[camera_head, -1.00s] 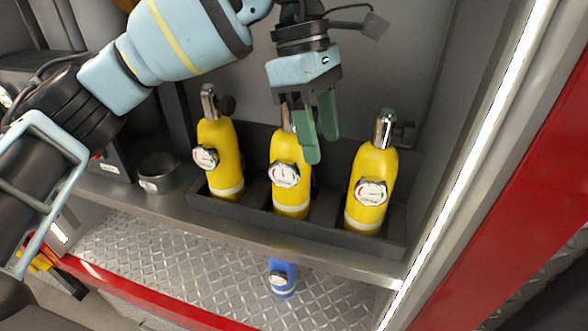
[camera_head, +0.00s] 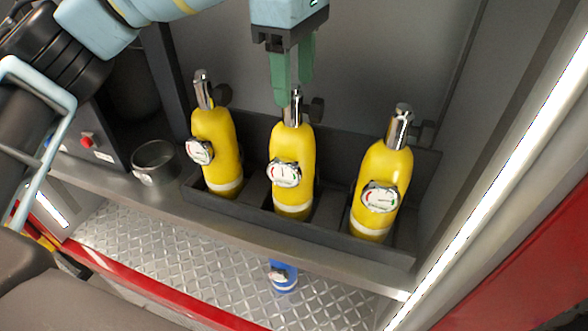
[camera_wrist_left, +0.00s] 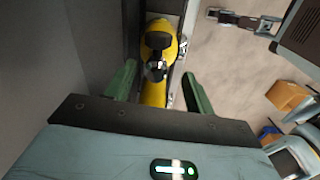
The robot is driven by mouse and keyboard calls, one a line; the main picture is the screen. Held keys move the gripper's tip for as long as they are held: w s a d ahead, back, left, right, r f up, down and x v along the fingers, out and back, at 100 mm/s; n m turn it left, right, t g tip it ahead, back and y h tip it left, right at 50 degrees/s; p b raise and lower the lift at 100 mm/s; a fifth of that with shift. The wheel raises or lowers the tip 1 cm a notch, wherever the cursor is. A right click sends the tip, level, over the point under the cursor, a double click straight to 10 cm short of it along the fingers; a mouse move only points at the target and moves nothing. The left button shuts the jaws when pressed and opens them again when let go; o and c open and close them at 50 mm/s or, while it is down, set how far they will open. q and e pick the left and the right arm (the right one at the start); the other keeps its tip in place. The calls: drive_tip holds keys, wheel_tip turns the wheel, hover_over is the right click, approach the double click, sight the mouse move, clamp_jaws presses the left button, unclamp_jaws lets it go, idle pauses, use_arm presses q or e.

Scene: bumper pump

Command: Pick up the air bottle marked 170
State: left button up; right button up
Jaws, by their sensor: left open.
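Three yellow air bottles stand upright in a dark rack (camera_head: 330,232): a left one (camera_head: 222,150), a middle one (camera_head: 298,150) and a right one (camera_head: 385,165). Each has a chrome valve on top and a round gauge in front. The gauge markings are too small to tell which bottle is 170. My left gripper (camera_head: 290,98) points down over the middle bottle's valve, its green fingers open and empty. In the left wrist view a yellow bottle (camera_wrist_left: 152,93) lies between the open fingers (camera_wrist_left: 158,82), its valve facing the camera.
A metal cup (camera_head: 156,162) stands on the shelf left of the rack. A blue bottle (camera_head: 283,275) is below on the tread-plate floor (camera_head: 180,255). A grey wall rises close behind the rack, and a bright light strip (camera_head: 490,165) runs at the right.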

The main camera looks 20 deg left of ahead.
sight(293, 106)
use_arm(q)
drive_tip(key=shift+w+a+f, duration=0.1)
drive_tip(key=shift+w+f, duration=0.05)
drive_tip(key=shift+f, duration=1.15)
drive_tip(key=shift+w+a+f, duration=0.1)
drive_tip(key=shift+f, duration=1.2)
clamp_jaws()
drive_tip(key=shift+r, duration=0.15)
